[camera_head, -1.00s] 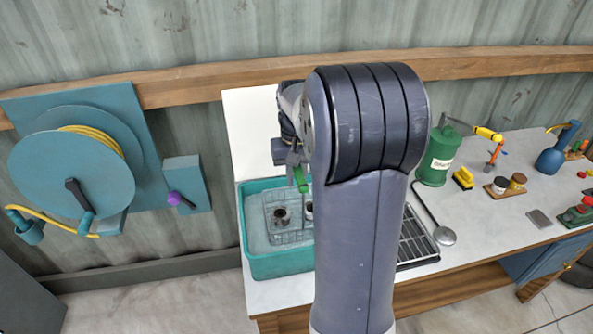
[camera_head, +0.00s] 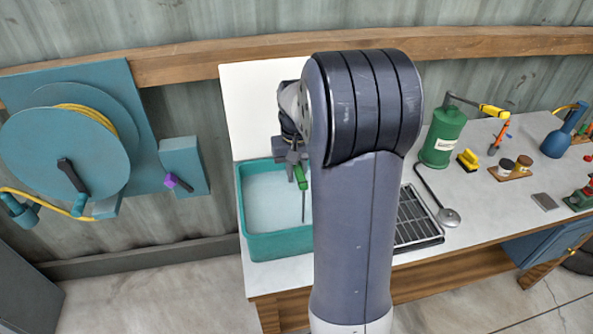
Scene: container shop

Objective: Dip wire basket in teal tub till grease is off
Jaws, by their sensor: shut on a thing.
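The teal tub (camera_head: 271,246) stands at the left end of the bench and holds pale, cloudy liquid. My gripper (camera_head: 296,168) is shut on the green handle (camera_head: 301,179) of the wire basket, over the tub's right part. A thin dark rod runs down from the handle into the liquid. The basket's wire body does not show; it appears to be under the cloudy surface. I cannot see any grease on it. My arm hides the tub's right end.
A black drain rack (camera_head: 417,221) lies right of my arm, with a ladle-like tool (camera_head: 448,216) beside it. A green can (camera_head: 442,137), yellow brush (camera_head: 468,160) and small jars (camera_head: 506,167) stand further right. A hose reel (camera_head: 65,150) hangs on the left wall.

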